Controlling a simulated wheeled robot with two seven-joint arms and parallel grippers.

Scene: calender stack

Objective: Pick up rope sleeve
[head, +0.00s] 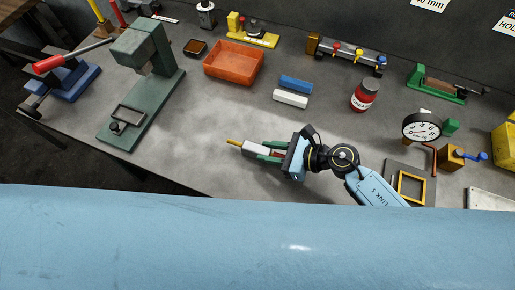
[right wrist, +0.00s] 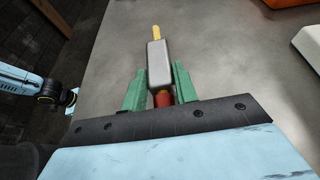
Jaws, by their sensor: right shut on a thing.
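My right gripper (head: 262,150) is over the middle of the grey bench near its front edge, pointing left in the head view. Its green fingers are shut on a slim piece that I take for the rope sleeve (head: 252,148): a pale grey block with a yellow rod tip at its far end. In the right wrist view the sleeve (right wrist: 159,63) sticks straight out from between the fingers (right wrist: 155,88), with a red end near the palm. Its height above the bench is hard to tell. Part of my left arm shows at the left of the wrist view; its fingers are not clear.
An orange tray (head: 233,63) stands behind, with a blue block (head: 296,84) and a white block (head: 290,99) beside it. A red jar (head: 364,95) and a dial gauge (head: 422,127) stand to the right. A green press (head: 140,85) stands left. The bench between is clear.

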